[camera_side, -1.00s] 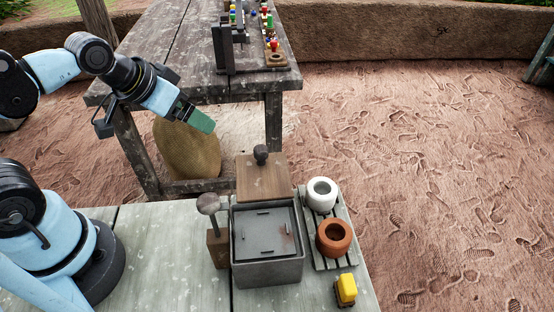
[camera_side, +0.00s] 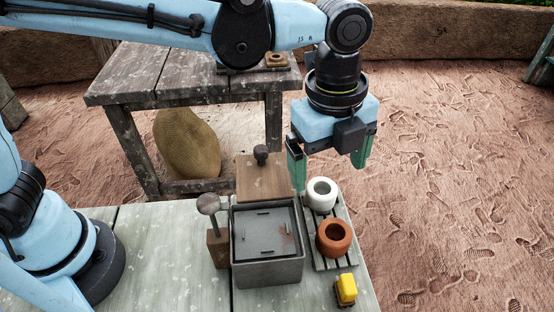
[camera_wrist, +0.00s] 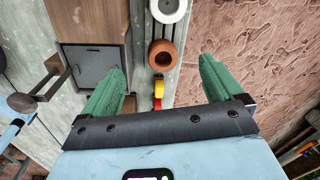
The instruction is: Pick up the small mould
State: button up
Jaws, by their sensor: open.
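No object is clearly marked as the small mould; the ring-shaped pots are candidates, but I cannot tell which is meant. A white ring-shaped pot (camera_side: 322,193) and a terracotta one (camera_side: 333,238) stand on a slatted rack at the table's right. In the wrist view the white one (camera_wrist: 168,8) is at the top edge and the terracotta one (camera_wrist: 162,52) lies between the finger lines. My gripper (camera_side: 329,174) is open and empty, its green fingers pointing down above the rack's far end. It also shows in the wrist view (camera_wrist: 161,68).
A grey box (camera_side: 268,272) stands left of the rack, with a knobbed wooden board (camera_side: 262,182) behind it and a round-headed tool (camera_side: 208,205) beside it. A small yellow object (camera_side: 346,288) sits at the front right. A dark wooden table (camera_side: 150,75) stands behind.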

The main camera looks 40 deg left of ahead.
aim_at(333, 239)
jog(key=d+f+m, duration=0.1)
jog(key=f, duration=0.3)
jog(key=s+d+f+m, duration=0.1)
jog(key=f, duration=0.4)
jog(key=d+f+m, duration=0.1)
jog(key=d+f, duration=0.1)
jog(key=f, duration=0.2)
jog(key=shift+s+f+g+y, duration=0.15)
jog(key=shift+s+g+y, duration=0.05)
jog(key=shift+g+y, duration=0.1)
jog(key=shift+c, duration=0.4)
jog(key=c, duration=1.2)
